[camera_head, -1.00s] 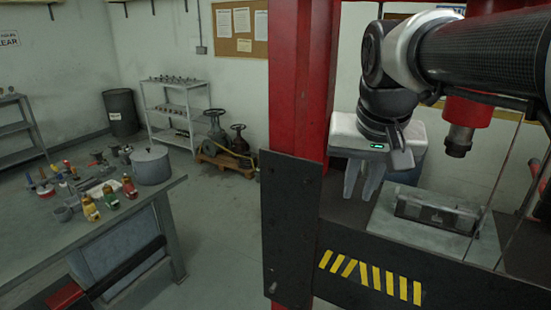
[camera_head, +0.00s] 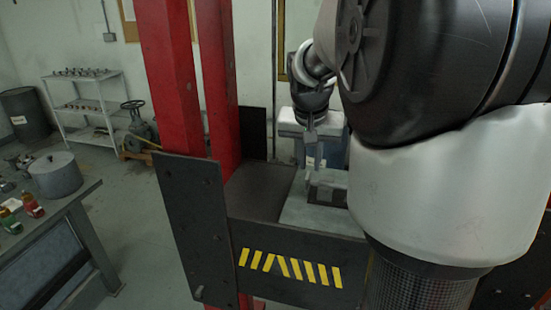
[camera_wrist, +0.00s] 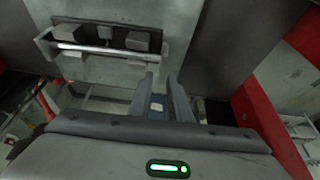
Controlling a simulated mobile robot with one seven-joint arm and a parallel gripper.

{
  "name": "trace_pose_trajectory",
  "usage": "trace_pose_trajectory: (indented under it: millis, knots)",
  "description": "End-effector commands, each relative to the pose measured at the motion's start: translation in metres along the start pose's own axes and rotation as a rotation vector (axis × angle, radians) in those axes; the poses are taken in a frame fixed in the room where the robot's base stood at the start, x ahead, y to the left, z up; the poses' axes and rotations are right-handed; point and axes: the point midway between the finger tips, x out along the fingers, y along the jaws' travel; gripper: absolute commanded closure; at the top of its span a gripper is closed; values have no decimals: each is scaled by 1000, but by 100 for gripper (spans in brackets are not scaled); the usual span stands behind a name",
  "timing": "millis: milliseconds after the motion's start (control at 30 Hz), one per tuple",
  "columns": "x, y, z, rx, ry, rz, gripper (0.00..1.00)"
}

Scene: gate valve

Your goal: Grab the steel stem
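A long bright bar, which looks like the steel stem (camera_wrist: 82,47), lies along a dark holder with grey blocks (camera_wrist: 105,38) at the upper left of the wrist view. In the head view my arm hides most of that holder, and I cannot make out the stem. My gripper (camera_wrist: 160,76) is open, with a narrow gap between its fingers and nothing seen held. Its fingertips are apart from the stem, below and right of it in the wrist view. In the head view my gripper (camera_head: 312,178) hangs over the press bed.
The red press posts (camera_head: 213,90) stand left of my gripper. A grey plate (camera_head: 310,217) lies on the dark press bed (camera_head: 263,187). A workbench (camera_head: 75,215) with a pot (camera_head: 55,176) stands at the left, with free floor between it and the press.

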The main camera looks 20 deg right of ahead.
Motion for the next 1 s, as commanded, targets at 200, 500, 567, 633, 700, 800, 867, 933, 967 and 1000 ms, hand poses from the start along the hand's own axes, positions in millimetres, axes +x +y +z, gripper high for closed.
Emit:
trace_pose_trajectory:
  millis: [200, 500, 567, 633, 700, 800, 867, 933, 967, 1000]
  knots:
    - [20, -1, 3, 0, -3, 2, 83]
    - [54, -2, 4, 1, 0, 1, 83]
    - [54, -2, 4, 1, 1, 0, 83]
    - [54, -2, 4, 1, 1, 0, 83]
    - [54, -3, 4, 1, 1, 0, 83]
    - [54, -3, 4, 0, 1, 0, 96]
    - [54, -3, 4, 0, 1, 0, 100]
    - [54, -3, 4, 0, 1, 0, 100]
    - [54, -3, 4, 0, 1, 0, 100]
    - [54, -3, 4, 0, 1, 0, 100]
